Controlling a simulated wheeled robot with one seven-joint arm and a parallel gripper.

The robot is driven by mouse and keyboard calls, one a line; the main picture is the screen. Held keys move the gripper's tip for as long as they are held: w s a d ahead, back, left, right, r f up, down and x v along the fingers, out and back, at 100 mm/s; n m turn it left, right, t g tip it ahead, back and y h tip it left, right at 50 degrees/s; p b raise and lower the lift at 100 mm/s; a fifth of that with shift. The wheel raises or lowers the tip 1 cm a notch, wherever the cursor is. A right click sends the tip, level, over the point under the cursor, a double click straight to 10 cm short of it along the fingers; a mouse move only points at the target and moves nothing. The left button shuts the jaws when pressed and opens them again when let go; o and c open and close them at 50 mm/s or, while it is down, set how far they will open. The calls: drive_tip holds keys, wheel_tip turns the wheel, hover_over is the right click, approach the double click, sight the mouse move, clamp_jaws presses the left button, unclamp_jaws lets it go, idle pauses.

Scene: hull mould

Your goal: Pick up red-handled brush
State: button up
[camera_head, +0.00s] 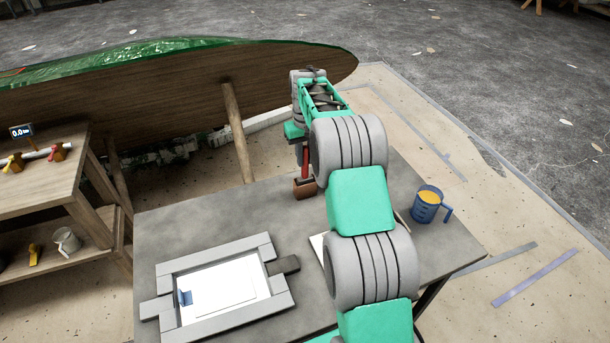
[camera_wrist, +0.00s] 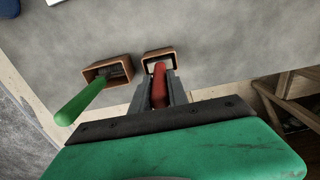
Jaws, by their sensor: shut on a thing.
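The red-handled brush (camera_wrist: 159,86) stands in a small brown open holder (camera_wrist: 147,54) in the wrist view. Its red handle also shows in the head view (camera_head: 305,161), above a brown holder (camera_head: 304,188) near the table's back edge. My gripper (camera_wrist: 160,82) is shut on the red handle, one finger on each side. The brush's lower end is inside or just at the holder's mouth; I cannot tell whether it is raised. In the head view my arm hides part of the table, and the gripper's fingers are hard to make out.
A green-handled brush (camera_wrist: 82,100) leans in a second brown holder (camera_wrist: 100,72), left of the red one in the wrist view. A blue jug (camera_head: 426,205) with yellow contents stands at the table's right. A grey frame (camera_head: 215,322) lies at front left. The hull mould (camera_head: 160,85) rises behind.

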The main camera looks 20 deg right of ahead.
drive_tip(key=shift+r, duration=0.1)
clamp_jaws()
wheel_tip(320, 180, up, 10)
drive_tip(key=shift+f, duration=0.1)
idle(0.5)
